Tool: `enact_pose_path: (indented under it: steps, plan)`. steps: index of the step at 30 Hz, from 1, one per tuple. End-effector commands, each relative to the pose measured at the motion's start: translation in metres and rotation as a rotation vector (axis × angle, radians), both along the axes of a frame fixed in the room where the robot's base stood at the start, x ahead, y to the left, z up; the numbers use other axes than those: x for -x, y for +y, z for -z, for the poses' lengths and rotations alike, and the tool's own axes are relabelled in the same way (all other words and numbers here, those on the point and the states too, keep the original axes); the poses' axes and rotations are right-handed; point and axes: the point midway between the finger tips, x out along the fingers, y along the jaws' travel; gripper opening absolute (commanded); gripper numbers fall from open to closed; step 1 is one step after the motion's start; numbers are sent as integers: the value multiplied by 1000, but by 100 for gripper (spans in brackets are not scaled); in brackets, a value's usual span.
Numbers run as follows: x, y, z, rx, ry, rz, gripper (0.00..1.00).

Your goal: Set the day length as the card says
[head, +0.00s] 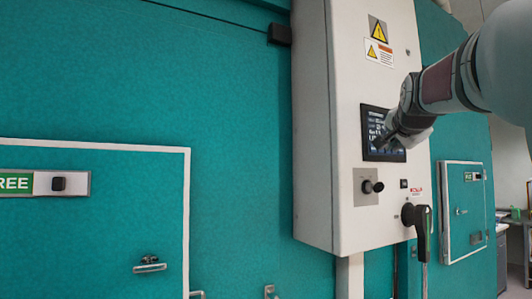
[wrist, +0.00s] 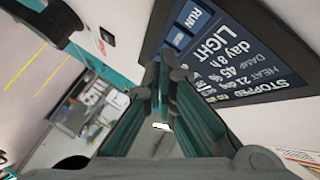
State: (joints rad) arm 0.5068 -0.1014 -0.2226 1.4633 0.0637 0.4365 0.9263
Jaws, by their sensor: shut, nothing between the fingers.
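A dark display (head: 376,133) is set in the front of a white control cabinet (head: 350,90). In the wrist view the display (wrist: 245,45) shows rotated text: STOPPED, HEAT 21, DAMP 45 %, LIGHT and "day 8 h", with a RUN field at one end. My gripper (head: 381,141) is shut and empty, its fingertips in front of the lower part of the display. In the wrist view my gripper (wrist: 163,70) covers the display's near edge; I cannot tell whether it touches the glass. I cannot make out a card in either view.
Below the display are a black knob (head: 372,187) and a large black handle (head: 418,216). Warning labels (head: 378,40) sit above. Teal chamber walls (head: 230,90) flank the cabinet, with a closed door (head: 95,220) at left and a small door (head: 465,210) at right.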

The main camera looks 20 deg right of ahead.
Motion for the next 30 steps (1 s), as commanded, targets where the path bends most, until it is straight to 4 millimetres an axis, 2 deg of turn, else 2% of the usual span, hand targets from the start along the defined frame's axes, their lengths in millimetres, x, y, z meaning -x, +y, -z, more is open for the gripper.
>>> enact_pose_path:
  steps: [20,30]
  plan:
    - [0,0,0,0,0,0,0]
    - [-9,1,1,0,0,0,0]
